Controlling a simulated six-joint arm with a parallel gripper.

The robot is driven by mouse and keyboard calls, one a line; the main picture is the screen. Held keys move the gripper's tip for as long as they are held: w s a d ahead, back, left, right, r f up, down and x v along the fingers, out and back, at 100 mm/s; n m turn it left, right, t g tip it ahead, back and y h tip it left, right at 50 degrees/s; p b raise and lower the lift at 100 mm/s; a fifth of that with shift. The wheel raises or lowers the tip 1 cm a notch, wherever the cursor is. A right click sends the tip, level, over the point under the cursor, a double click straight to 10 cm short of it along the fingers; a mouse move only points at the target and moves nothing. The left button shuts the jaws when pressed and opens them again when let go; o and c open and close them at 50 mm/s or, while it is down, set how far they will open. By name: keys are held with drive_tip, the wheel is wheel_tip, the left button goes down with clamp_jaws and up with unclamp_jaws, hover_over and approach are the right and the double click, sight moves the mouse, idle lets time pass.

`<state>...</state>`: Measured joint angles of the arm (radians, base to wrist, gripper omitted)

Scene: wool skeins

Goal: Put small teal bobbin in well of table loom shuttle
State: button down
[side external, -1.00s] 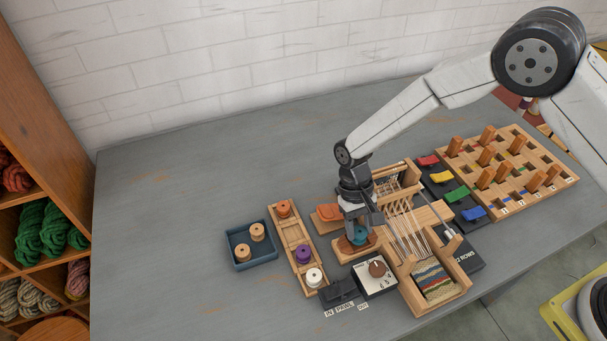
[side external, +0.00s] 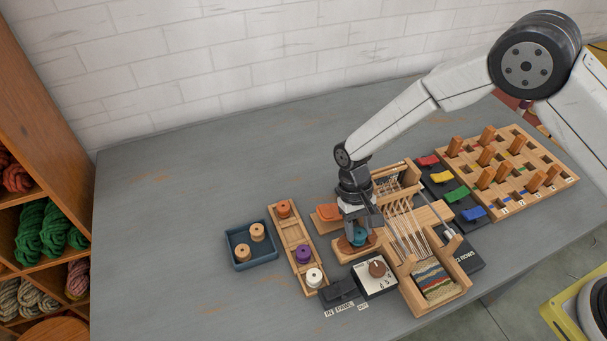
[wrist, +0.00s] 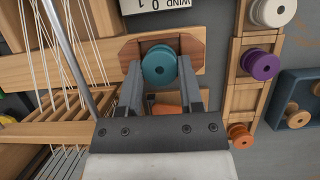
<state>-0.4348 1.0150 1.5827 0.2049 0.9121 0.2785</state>
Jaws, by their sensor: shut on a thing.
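The small teal bobbin (wrist: 160,66) is between the two fingers of my gripper (wrist: 162,82) in the wrist view, with the fingers shut on its sides. It also shows under my gripper in the side view (side external: 360,237). The brown wooden shuttle (wrist: 191,46) lies directly beyond and around the bobbin in the wrist view. In the side view the bobbin is over or in the shuttle (side external: 344,244). The bobbin and fingers hide the well, so I cannot tell whether the bobbin touches its floor.
The table loom (side external: 408,226) stands close to the right of my gripper. A control box with a knob (side external: 372,283) is in front. A wooden rack (side external: 290,235) with orange, purple and white bobbins and a blue tray (side external: 238,264) lie left. The left table is clear.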

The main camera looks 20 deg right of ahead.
drive_tip(key=shift+f, duration=0.2)
idle(0.6)
unclamp_jaws()
drive_tip(key=shift+r, duration=0.1)
drive_tip(key=shift+r, duration=3.7)
drive_tip(key=shift+d+r, duration=0.2)
drive_tip(key=shift+d, duration=0.15)
drive_tip(key=s+d+r+t, duration=0.3)
drive_tip(key=s+d+r, duration=0.1)
drive_tip(key=d, duration=0.6)
drive_tip(key=s+d+r+t, duration=0.4)
drive_tip(key=s+d+r, duration=0.1)
drive_tip(key=d, duration=0.4)
drive_tip(key=shift+s+d+r, duration=0.15)
drive_tip(key=shift+d+r, duration=0.2)
drive_tip(key=shift+d, duration=0.05)
